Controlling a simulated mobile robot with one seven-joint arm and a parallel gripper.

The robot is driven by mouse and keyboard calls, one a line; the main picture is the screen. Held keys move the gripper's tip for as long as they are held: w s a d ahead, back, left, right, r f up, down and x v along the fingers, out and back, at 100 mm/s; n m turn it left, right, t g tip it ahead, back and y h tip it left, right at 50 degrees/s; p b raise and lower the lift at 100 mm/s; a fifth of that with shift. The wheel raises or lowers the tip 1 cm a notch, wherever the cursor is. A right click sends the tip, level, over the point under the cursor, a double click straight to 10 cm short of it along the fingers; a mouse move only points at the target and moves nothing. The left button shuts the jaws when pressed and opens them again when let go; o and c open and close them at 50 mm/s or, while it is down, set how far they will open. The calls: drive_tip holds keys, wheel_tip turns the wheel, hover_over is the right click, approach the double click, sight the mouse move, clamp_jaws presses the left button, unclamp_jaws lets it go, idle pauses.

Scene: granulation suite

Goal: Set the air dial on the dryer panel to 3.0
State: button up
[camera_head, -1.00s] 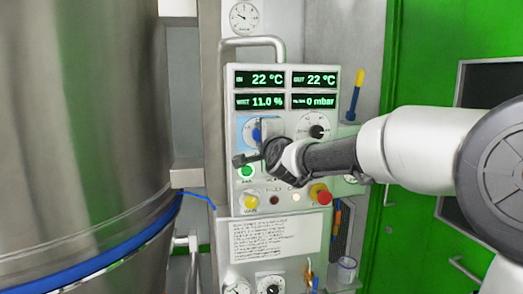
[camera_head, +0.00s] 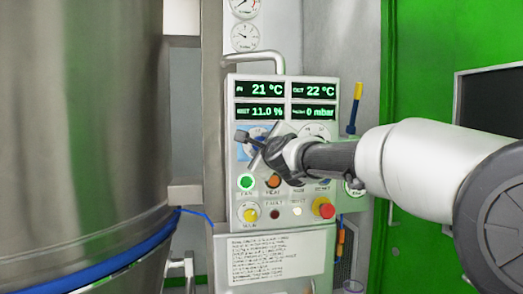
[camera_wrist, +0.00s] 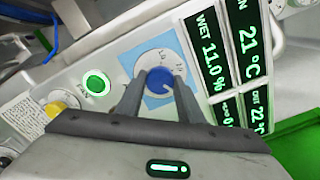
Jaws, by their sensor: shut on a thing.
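The dryer panel (camera_head: 232,205) is upright in the middle of the head view. The air dial (camera_wrist: 160,78) is a blue knob on a pale scale plate with a blue square backing, in the middle of the wrist view. My gripper (camera_head: 250,143) is at the panel's left dial, and its two fingers (camera_wrist: 160,82) are shut on the blue knob, one on each side. In the head view my gripper hides most of the dial, with only blue backing showing around it. The dial's pointer and most scale numbers are too small or covered to read.
Four displays, such as the WET 11.0 % display (camera_head: 260,112), sit above the dials. Below are a lit green button (camera_head: 246,182), a yellow knob (camera_head: 250,215) and a red stop button (camera_head: 323,207). A second dial (camera_head: 312,130) is close on the right. A steel vessel (camera_head: 80,120) stands left.

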idle(0.4)
drive_tip(key=o, duration=1.1)
drive_tip(key=shift+c, duration=0.2)
